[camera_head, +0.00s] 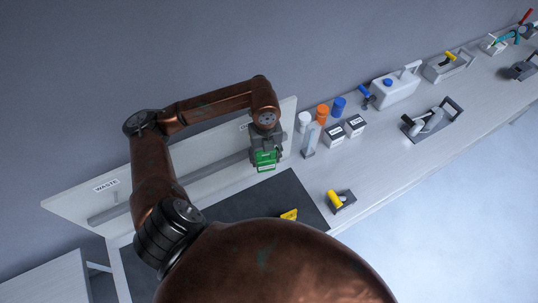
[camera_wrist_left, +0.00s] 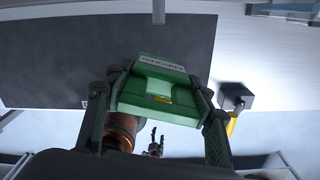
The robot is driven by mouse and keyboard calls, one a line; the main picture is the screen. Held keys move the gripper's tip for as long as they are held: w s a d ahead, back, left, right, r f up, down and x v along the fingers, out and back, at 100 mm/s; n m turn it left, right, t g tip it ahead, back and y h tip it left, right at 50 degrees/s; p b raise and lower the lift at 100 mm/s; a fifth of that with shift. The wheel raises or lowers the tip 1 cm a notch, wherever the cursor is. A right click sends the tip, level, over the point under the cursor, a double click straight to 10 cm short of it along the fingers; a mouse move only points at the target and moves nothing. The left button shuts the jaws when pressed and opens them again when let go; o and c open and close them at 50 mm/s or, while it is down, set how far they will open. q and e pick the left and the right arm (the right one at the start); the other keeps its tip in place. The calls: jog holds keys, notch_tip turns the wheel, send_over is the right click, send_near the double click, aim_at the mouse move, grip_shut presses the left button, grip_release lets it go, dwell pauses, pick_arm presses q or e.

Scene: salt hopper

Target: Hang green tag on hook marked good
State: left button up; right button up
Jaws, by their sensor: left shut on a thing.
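My left gripper (camera_head: 265,150) is shut on the green tag (camera_head: 266,160) in front of the right part of the white board. In the left wrist view the green tag (camera_wrist_left: 158,97) sits between the fingers of my left gripper (camera_wrist_left: 155,110), with a pale label on its edge. The board (camera_head: 205,166) carries a WASTE label (camera_head: 106,185) at its left, with a small peg below it. Another label (camera_head: 243,127) near my gripper is mostly hidden, so I cannot read it. The hook there is hidden. A small dark claw, perhaps my right gripper (camera_wrist_left: 155,142), shows in the wrist view.
A yellow tag (camera_head: 289,214) lies on the dark mat (camera_head: 262,198). A dark block with a yellow handle (camera_head: 341,201) stands right of the mat. A clear cylinder (camera_head: 311,139), coloured-lid bottles (camera_head: 322,114) and small boxes (camera_head: 354,126) stand right of the board.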

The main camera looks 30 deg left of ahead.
pick_arm(q)
jog(key=shift+w+a, duration=0.15)
jog(key=shift+a, duration=0.35)
jog(key=w+a, duration=0.3)
jog(key=a, duration=0.3)
jog(key=shift+f, duration=0.35)
jog(key=shift+w+a+f+b, duration=0.15)
jog(key=shift+w+f+b, duration=0.1)
jog(key=shift+b, duration=0.5)
jog(key=c, duration=0.3)
jog(key=shift+a+f+b, duration=0.15)
jog(key=shift+a+b, duration=0.15)
jog(key=shift+a, duration=0.05)
grip_shut()
pick_arm(e)
jog(key=shift+s+d+f, duration=0.1)
jog(key=shift+s+f, duration=0.15)
jog(key=shift+f, duration=0.35)
jog(key=shift+s+f, duration=0.25)
jog(key=shift+f, duration=0.3)
pick_arm(q)
jog(key=o, duration=1.6)
grip_release()
jog(key=shift+c, duration=0.2)
